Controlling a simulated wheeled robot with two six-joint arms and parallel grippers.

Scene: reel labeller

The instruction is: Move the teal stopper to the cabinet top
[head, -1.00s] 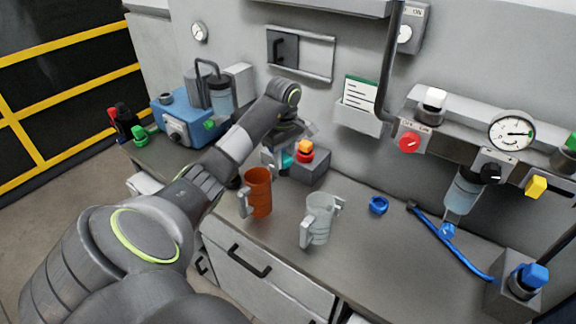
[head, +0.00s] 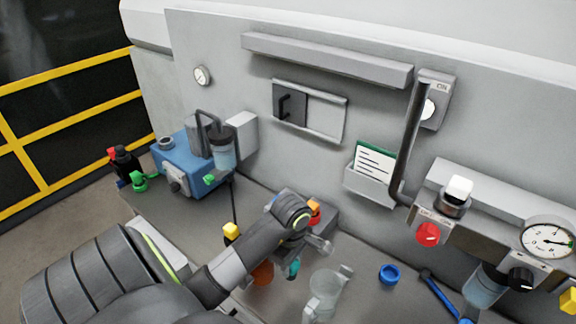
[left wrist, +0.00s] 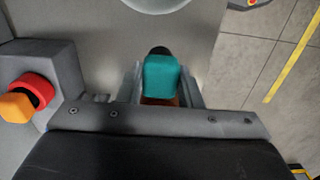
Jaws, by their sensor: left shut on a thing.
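The teal stopper (head: 293,268) is held in my left gripper (head: 299,262) above the grey counter (head: 370,302). In the left wrist view the teal stopper (left wrist: 160,76) sits between the two fingers of the left gripper (left wrist: 161,88), which are shut on it. The orange mug (head: 262,274) is close by, mostly hidden behind my left arm. Orange also shows just below the stopper in the left wrist view. I cannot tell which surface is the cabinet top. My right gripper is not in view.
Pipes and a gauge (head: 547,238) are at right.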

